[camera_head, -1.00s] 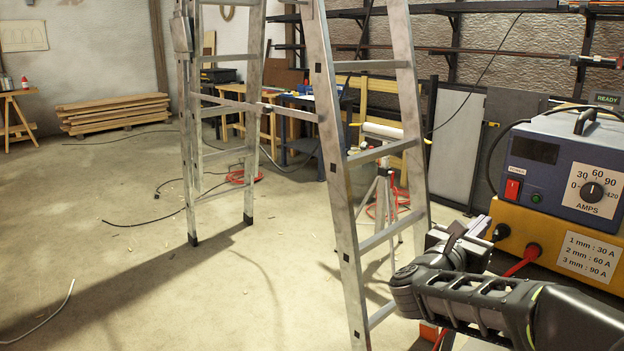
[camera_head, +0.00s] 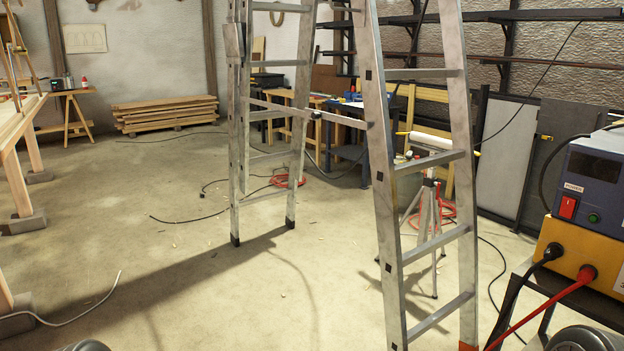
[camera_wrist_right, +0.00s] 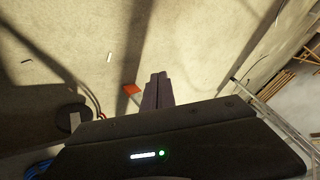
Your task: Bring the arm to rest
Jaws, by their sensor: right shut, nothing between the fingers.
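My right gripper (camera_wrist_right: 158,78) shows in the right wrist view as two dark fingers pressed together, with nothing between them. It points out over the concrete floor (camera_wrist_right: 60,35). The dark gripper body (camera_wrist_right: 165,140) with a small green light fills the bottom of that view. My left gripper is in no view.
An aluminium ladder (camera_head: 372,125) stands in front of me. A blue and yellow power unit (camera_head: 597,180) with a black and a red cable (camera_head: 540,308) is at the right. A wooden trestle (camera_head: 22,185) stands at the left. The middle floor (camera_head: 185,270) is mostly clear.

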